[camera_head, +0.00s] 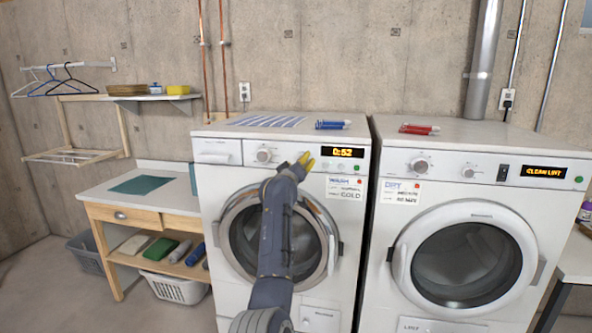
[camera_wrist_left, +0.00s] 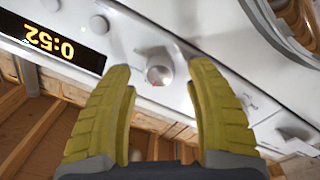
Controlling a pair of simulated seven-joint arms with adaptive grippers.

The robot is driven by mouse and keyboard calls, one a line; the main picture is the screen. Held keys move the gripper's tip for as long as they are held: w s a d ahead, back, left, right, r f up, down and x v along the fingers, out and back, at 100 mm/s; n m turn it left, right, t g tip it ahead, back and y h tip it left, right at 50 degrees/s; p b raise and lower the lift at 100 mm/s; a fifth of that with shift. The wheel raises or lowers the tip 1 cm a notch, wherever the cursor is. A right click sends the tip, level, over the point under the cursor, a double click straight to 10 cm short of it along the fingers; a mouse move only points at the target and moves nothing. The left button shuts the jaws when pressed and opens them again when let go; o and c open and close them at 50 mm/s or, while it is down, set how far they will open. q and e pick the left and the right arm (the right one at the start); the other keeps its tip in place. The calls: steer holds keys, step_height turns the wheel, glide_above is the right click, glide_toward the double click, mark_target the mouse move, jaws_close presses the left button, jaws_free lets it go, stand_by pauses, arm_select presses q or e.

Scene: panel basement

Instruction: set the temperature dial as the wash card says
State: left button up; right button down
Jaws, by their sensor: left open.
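The washer (camera_head: 223,190) stands at left, its display (camera_head: 342,152) reading 0:52. The wash card (camera_head: 345,193) on its front shows COLD in large letters; its smaller lines are hard to read. My left gripper (camera_head: 304,162), with yellow fingers, is in front of the control panel and hides part of it. In the left wrist view, which is upside down, the open fingers (camera_wrist_left: 160,105) point at a silver dial (camera_wrist_left: 158,70) with a red mark. The dial lies in the gap between the fingertips, with no clear contact. Its setting is not readable. My right gripper is out of view.
A larger knob (camera_head: 264,155) sits to the left on the washer panel. The dryer (camera_head: 378,250) stands to the right with its own card (camera_head: 400,191) and a display (camera_head: 543,172) reading CLEAN LINT. A wooden bench (camera_head: 150,222) stands left of the washer.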

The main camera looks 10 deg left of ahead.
arm_select(q)
steer(key=s, duration=0.6)
steer(key=shift+s+a+f, duration=0.2)
steer(key=shift+a, duration=0.1)
